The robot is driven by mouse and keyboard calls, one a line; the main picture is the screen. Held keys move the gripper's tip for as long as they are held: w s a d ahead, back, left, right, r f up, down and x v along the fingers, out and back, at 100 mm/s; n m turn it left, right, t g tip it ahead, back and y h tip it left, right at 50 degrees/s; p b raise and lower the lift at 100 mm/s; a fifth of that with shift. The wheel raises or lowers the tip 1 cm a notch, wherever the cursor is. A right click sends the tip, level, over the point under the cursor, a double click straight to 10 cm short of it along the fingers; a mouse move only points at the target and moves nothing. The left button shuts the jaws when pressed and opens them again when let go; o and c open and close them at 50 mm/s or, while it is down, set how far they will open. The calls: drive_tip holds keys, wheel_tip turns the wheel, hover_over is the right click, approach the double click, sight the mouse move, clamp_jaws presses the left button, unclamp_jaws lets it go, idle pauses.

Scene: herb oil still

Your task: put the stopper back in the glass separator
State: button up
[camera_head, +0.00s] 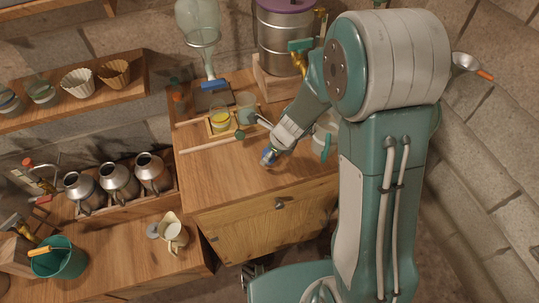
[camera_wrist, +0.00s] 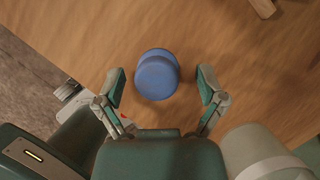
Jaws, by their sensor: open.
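The blue round stopper (camera_wrist: 157,76) stands on the wooden bench top, seen from above in the wrist view. My gripper (camera_wrist: 161,84) is open, with one teal-padded finger on each side of it and a visible gap at both sides. In the head view my gripper (camera_head: 255,145) is low over the bench top, and a small blue patch by its nearer finger appears to be the stopper. The glass separator (camera_head: 198,22) is a clear bulb at the back with a blue tap low on it. Its top is cut by the picture edge, so its mouth is hidden.
A yellow-filled jar (camera_head: 220,121) stands in a small wooden tray behind my gripper. A metal still pot (camera_head: 285,40) with a purple lid stands at the back. A clear jar (camera_head: 325,130) is right of my wrist. The bench's front left is clear.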

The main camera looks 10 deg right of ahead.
sight(265, 150)
drive_tip(key=shift+c, duration=0.2)
drive_tip(key=shift+a, duration=0.25)
drive_tip(key=c, duration=1.1)
drive_tip(key=shift+r, duration=0.55)
wheel_tip(265, 150, up, 2)
drive_tip(key=shift+s+d+r, duration=0.1)
drive_tip(key=shift+d+r, duration=0.05)
drive_tip(key=shift+r, duration=0.1)
drive_tip(key=s+d+r, duration=0.2)
drive_tip(key=s+r, duration=0.1)
drive_tip(key=s, duration=0.1)
drive_tip(key=s+d+r, duration=0.2)
drive_tip(key=s+r, duration=0.1)
drive_tip(key=s, duration=0.1)
drive_tip(key=s+d+r, duration=0.2)
drive_tip(key=s+r, duration=0.1)
drive_tip(key=s, duration=0.1)
drive_tip(key=shift+s+d+r, duration=0.1)
drive_tip(key=shift+d+r, duration=0.1)
drive_tip(key=shift+d, duration=0.1)
